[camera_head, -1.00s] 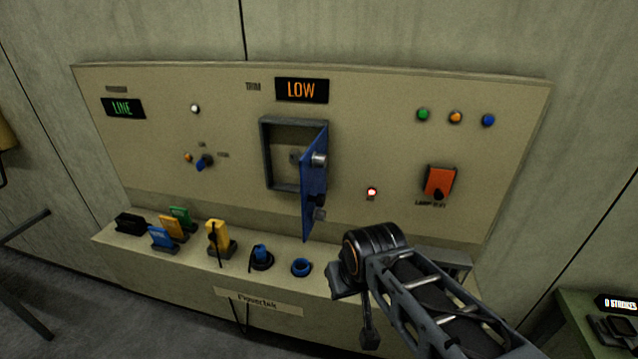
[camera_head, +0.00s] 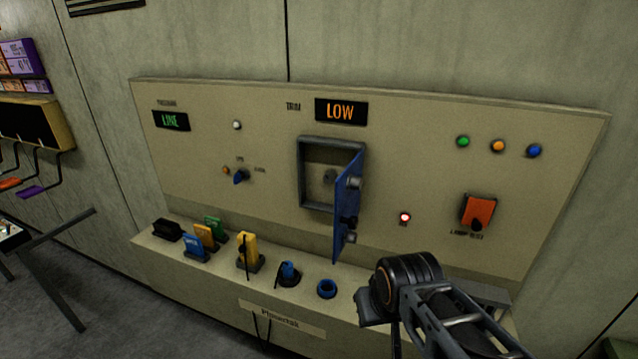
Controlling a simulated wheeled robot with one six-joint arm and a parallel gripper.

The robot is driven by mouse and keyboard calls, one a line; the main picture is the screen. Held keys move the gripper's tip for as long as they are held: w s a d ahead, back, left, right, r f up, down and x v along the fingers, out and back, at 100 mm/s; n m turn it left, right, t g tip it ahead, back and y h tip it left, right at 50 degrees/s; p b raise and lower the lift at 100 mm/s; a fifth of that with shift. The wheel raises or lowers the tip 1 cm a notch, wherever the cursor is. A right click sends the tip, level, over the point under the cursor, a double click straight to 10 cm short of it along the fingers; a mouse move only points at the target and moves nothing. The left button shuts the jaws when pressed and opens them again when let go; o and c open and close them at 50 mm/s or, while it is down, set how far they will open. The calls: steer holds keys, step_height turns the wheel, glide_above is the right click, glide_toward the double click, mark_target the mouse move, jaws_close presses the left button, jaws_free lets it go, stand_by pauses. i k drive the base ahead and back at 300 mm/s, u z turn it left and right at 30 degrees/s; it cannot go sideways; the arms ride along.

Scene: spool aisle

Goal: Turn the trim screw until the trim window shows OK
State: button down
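The trim window (camera_head: 341,111) sits at the top middle of the beige panel and reads LOW in orange. Below it is a grey-framed recess (camera_head: 303,172) with its blue door (camera_head: 346,208) swung open to the right. A small grey round part (camera_head: 330,176), possibly the trim screw, shows inside the recess, partly near the door's edge. My arm reaches in from the lower right, in front of the panel's ledge. The fingers of my gripper cannot be made out, so its opening is not clear.
The ledge (camera_head: 215,277) holds a blue-handled tool (camera_head: 288,273), an empty-looking blue ring (camera_head: 327,289), a yellow piece (camera_head: 248,250) and several coloured pieces at left. A red light (camera_head: 405,217) is lit near the orange lamp-test switch (camera_head: 479,211). A rack (camera_head: 37,128) hangs at far left.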

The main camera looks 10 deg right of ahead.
mark_target(329, 177)
steer(key=z, duration=0.05)
steer(key=k, duration=0.5)
steer(key=u, duration=1.05)
steer(key=i, duration=0.95)
steer(key=z, duration=0.05)
